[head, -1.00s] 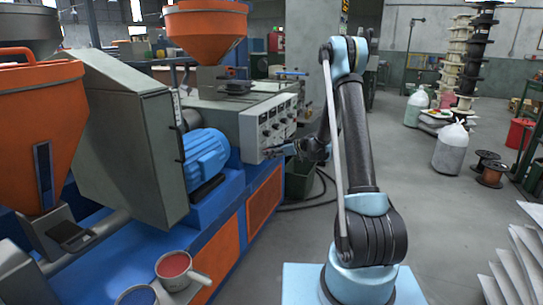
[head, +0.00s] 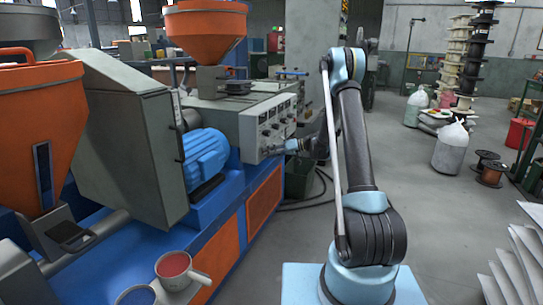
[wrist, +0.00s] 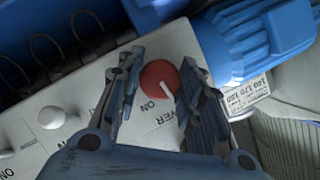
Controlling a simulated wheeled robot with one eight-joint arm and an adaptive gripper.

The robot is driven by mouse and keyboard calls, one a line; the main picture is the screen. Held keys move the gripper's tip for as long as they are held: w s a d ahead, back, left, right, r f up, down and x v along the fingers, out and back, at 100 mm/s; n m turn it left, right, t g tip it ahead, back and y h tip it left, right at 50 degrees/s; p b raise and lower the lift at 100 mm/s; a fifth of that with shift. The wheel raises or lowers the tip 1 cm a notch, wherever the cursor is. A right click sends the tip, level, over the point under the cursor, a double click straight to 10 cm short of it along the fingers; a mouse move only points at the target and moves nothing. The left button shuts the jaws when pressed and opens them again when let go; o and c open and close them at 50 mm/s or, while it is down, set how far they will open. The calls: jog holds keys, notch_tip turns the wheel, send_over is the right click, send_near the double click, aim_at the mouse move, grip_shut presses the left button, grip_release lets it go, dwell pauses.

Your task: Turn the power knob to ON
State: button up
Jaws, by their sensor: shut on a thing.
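The power knob (wrist: 157,82) is round and red with a white pointer line, on a pale control panel (wrist: 55,98) in the wrist view. Its line points down and slightly right in the picture. An upside-down "ON" is printed just below the knob, slightly to its left, with part of "POWER" further below. My gripper (wrist: 158,72) is shut on the knob, with one finger on each side. In the head view my gripper (head: 272,149) is at the lower part of the machine's panel (head: 262,122); the knob is hidden there.
White knobs (wrist: 52,117) and thin cable loops (wrist: 47,45) lie left of the power knob. A blue motor (wrist: 262,35) is at upper right. In the head view, two orange hoppers (head: 207,27) top the machine. Open floor (head: 440,220) lies right of my arm.

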jog(key=shift+w+f+m+g+y, duration=0.1)
jog(key=shift+m+g+y, duration=0.35)
jog(key=shift+m, duration=0.9)
jog(key=shift+s+f+m+g+y, duration=0.15)
jog(key=shift+m+y, duration=0.6)
jog(key=shift+m, duration=0.65)
jog(key=shift+w+r+m+g+y, duration=0.25)
jog(key=shift+m+y, duration=0.35)
jog(key=shift+m, duration=0.75)
jog(key=shift+s+f, duration=0.1)
jog(key=shift+f, duration=0.1)
jog(key=o, duration=1.1)
jog(key=shift+g, duration=0.25)
jog(key=shift+c, duration=0.2)
jog(key=d, duration=1.2)
jog(key=shift+w, duration=0.3)
